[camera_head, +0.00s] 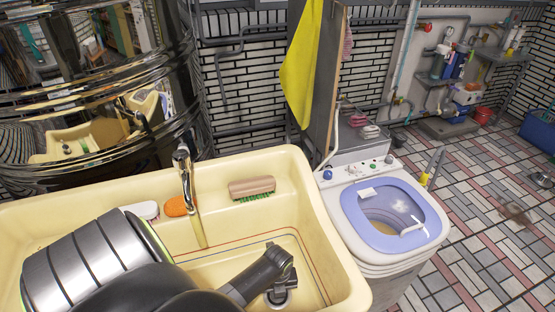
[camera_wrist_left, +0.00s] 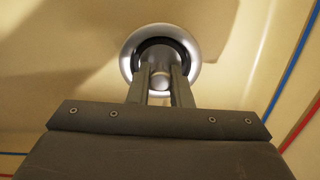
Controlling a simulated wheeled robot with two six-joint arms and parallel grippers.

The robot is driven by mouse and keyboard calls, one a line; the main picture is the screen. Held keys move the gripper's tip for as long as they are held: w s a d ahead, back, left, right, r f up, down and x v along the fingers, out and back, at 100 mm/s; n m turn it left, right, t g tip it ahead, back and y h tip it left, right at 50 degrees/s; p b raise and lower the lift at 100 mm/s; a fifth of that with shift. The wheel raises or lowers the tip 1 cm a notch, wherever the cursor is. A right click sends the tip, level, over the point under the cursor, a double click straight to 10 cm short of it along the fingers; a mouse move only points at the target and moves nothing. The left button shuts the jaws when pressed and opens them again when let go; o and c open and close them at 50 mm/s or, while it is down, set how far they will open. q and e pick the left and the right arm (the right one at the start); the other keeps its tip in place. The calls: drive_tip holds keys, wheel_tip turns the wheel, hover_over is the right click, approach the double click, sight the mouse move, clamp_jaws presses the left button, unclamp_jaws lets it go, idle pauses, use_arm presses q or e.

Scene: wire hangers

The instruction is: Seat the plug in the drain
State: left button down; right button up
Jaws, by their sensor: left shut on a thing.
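My left gripper (camera_head: 281,290) reaches down into the cream sink basin (camera_head: 330,262). In the left wrist view its two fingers (camera_wrist_left: 160,84) are shut on the silver knob of the plug (camera_wrist_left: 160,66). The fingers and knob line up with a round silver drain ring (camera_wrist_left: 127,66) in the basin floor, with a dark ring inside it. The fingers cover the near part of the ring. I cannot tell whether the plug is above the opening or down in it. My right gripper is in neither view.
A chrome tap (camera_head: 183,170) hangs over the basin. A wooden brush (camera_head: 252,187), an orange sponge (camera_head: 180,206) and a white and pink item (camera_head: 146,209) lie on the back ledge. A washing machine (camera_head: 352,172) stands right of the sink. The basin floor around the drain looks clear.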

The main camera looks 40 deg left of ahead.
use_arm(q)
drive_tip(key=shift+f, duration=0.15)
drive_tip(key=c, duration=1.3)
unclamp_jaws()
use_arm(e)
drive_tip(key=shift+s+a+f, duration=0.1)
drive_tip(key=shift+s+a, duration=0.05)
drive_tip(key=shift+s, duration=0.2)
use_arm(q)
drive_tip(key=shift+r, duration=0.25)
wheel_tip(320, 180, up, 12)
drive_tip(key=shift+f+p, duration=0.1)
drive_tip(key=shift+p, duration=0.7)
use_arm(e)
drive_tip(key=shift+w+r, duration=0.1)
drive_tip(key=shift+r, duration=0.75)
use_arm(q)
drive_tip(key=shift+w, duration=0.1)
